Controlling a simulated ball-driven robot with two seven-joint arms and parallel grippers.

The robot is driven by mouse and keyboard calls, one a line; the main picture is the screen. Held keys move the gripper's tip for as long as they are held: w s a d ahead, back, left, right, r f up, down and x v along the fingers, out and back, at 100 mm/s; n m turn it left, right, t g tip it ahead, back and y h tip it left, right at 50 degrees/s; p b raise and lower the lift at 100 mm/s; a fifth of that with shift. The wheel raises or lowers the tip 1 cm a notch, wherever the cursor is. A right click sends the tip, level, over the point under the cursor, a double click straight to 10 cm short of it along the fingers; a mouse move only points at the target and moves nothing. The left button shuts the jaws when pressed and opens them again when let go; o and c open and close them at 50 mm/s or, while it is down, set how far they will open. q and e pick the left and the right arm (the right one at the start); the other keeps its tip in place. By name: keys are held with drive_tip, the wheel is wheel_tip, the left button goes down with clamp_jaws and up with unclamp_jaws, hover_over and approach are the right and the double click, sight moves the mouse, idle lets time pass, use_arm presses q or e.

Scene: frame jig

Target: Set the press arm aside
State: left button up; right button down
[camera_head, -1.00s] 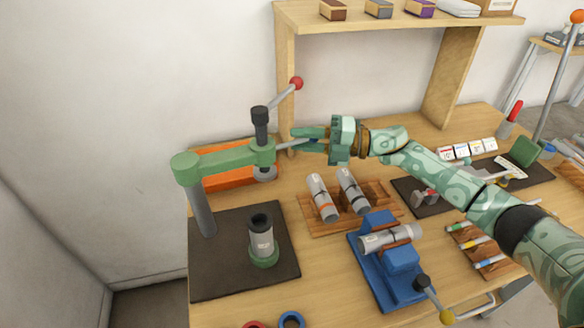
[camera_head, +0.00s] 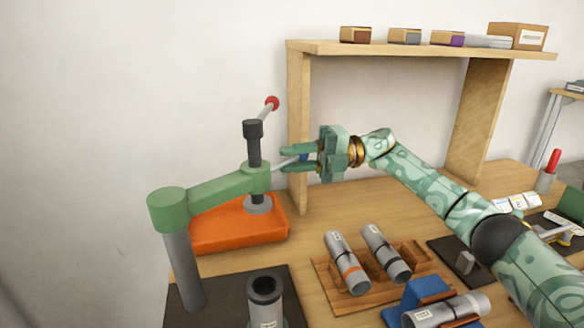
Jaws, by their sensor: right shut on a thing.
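The press arm (camera_head: 215,192) is a green bar on a grey post at the left, with a black-topped spindle, a red-knobbed lever and a grey pad at its free end. The pad hangs in front of or over the orange tray (camera_head: 235,232); I cannot tell if it touches. My right gripper (camera_head: 285,160) is at the arm's free end, shut on the thin rod that sticks out to the right. A grey cylinder (camera_head: 265,302) stands upright on the dark base plate (camera_head: 222,308), clear of the pad. My left gripper is out of view.
A wooden rack (camera_head: 345,292) with two grey cylinders and a blue fixture (camera_head: 408,300) holding another lie below my right arm. A wooden shelf (camera_head: 420,47) stands behind. A wall is close behind the press.

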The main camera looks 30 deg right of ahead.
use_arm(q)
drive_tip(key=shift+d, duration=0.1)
use_arm(e)
drive_tip(key=c, duration=1.5)
unclamp_jaws()
drive_tip(key=shift+d, duration=0.1)
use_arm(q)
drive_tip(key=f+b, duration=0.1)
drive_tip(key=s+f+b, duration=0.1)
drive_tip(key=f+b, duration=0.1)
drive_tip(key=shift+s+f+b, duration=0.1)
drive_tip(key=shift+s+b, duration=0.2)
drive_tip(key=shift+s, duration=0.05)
use_arm(e)
drive_tip(key=s+d, duration=0.1)
drive_tip(key=d, duration=0.4)
drive_tip(key=s+d, duration=0.1)
drive_tip(key=d, duration=0.4)
drive_tip(key=s+d, duration=0.1)
drive_tip(key=d, duration=0.5)
